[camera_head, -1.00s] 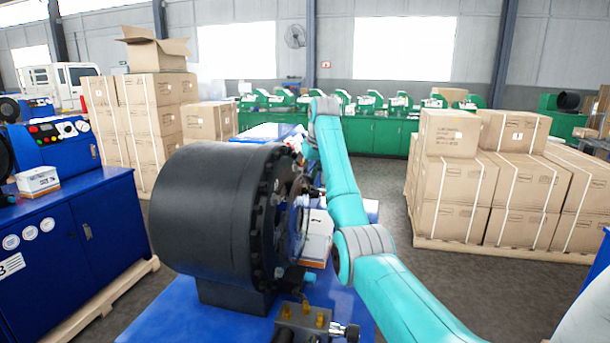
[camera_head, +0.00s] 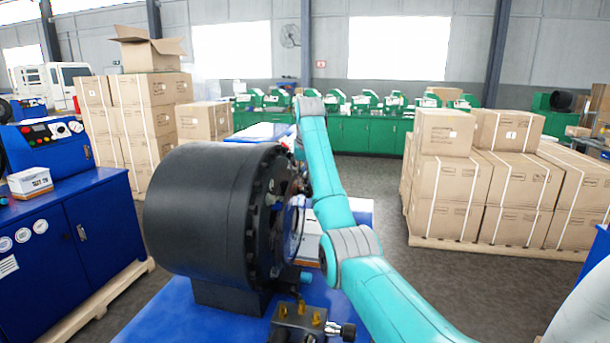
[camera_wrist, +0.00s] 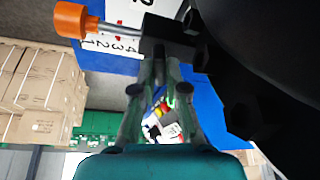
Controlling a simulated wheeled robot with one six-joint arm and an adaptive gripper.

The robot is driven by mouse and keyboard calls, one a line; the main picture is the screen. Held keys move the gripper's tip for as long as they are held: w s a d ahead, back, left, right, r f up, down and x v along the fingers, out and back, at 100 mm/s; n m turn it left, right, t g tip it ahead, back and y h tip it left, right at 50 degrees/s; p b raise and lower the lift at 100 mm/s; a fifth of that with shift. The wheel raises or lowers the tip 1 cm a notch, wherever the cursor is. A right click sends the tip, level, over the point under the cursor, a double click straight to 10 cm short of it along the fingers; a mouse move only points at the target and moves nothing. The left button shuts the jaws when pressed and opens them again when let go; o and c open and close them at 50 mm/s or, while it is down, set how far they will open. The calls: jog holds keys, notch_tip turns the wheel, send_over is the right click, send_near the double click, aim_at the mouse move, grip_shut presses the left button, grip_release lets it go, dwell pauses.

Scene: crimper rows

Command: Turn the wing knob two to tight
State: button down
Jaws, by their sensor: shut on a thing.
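In the wrist view my gripper (camera_wrist: 161,66) is shut with its fingertips at a dark block-like part (camera_wrist: 168,36), which appears to be the wing knob it grips. A metal rod with an orange end (camera_wrist: 70,20) reaches left from that part. The fingers partly cover the contact, and the knob's turn angle cannot be read. In the head view the big black crimper drum (camera_head: 205,215) stands on a blue bench, with its face turned right. My arm reaches to that face; the gripper and knob are mostly hidden there.
A small metal fitting with brass pegs (camera_head: 305,325) sits on the blue bench (camera_head: 180,322) in front of the drum. Stacked cartons (camera_head: 490,185) stand on a pallet at right. A blue cabinet (camera_head: 75,240) stands at left. Grey floor is free between arm and cartons.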

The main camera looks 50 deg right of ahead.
jog(key=shift+m, duration=0.6)
jog(key=c, duration=1.5)
grip_release()
notch_tip(320, 180, up, 10)
